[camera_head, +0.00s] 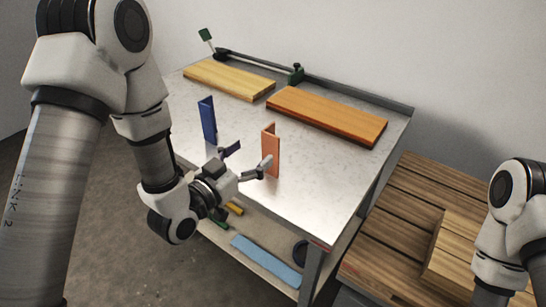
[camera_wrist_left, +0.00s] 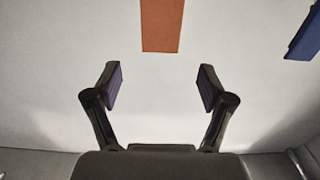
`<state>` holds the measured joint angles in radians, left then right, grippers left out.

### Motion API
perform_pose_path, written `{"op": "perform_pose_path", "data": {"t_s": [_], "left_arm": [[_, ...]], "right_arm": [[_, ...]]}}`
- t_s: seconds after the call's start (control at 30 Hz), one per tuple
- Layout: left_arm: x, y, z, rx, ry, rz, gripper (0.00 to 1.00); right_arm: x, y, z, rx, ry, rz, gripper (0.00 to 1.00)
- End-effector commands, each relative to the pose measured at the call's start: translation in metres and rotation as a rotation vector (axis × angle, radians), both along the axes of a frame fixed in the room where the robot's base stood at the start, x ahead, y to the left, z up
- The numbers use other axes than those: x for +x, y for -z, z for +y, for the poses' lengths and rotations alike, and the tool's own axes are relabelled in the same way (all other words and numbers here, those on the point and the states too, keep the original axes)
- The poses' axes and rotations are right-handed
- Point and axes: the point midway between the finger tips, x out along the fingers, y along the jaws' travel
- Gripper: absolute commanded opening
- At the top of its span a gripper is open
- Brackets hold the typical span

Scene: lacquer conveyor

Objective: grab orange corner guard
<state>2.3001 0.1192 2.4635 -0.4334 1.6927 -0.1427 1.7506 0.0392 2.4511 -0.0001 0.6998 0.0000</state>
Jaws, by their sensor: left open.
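The orange corner guard (camera_head: 270,151) stands upright on the grey workbench top, near its front edge. In the left wrist view the orange corner guard (camera_wrist_left: 162,25) shows at the top, in line with the gap between the fingers and beyond their tips. My left gripper (camera_head: 248,161) is open, at the bench's front edge, beside the guard in the head view. It also shows open and empty in the left wrist view (camera_wrist_left: 159,85). In the head view one finger overlaps the guard's lower part; contact cannot be told. My right gripper is out of view.
A blue corner guard (camera_head: 207,121) stands to the left. A pale yellow board (camera_head: 228,78) and an orange-brown board (camera_head: 327,115) lie at the back of the workbench (camera_head: 315,202). A slatted wooden surface (camera_head: 385,238) stands at right. A lower shelf holds a blue item (camera_head: 267,261).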

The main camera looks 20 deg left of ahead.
Motion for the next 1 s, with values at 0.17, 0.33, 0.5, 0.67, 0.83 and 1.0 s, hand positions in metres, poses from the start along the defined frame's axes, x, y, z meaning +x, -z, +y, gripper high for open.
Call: {"op": "perform_pose_path", "data": {"t_s": [0.17,0.33,0.5,0.67,0.83,1.0], "left_arm": [[0.025,-0.005,-0.009,0.003,0.001,-0.001,0.81],[0.052,-0.004,-0.018,0.003,0.000,0.001,0.81],[0.056,-0.002,-0.019,0.000,-0.001,0.003,0.81],[0.055,-0.001,-0.018,0.000,-0.002,0.003,0.49],[0.055,-0.001,-0.018,0.000,-0.002,0.003,0.11],[0.055,-0.001,-0.018,0.000,-0.002,0.003,0.11]], "right_arm": [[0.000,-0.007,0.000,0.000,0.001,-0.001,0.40],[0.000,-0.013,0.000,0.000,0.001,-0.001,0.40],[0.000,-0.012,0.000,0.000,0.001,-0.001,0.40],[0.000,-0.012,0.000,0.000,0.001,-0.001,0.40],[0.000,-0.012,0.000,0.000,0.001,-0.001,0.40],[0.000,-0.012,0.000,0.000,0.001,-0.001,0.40]]}}
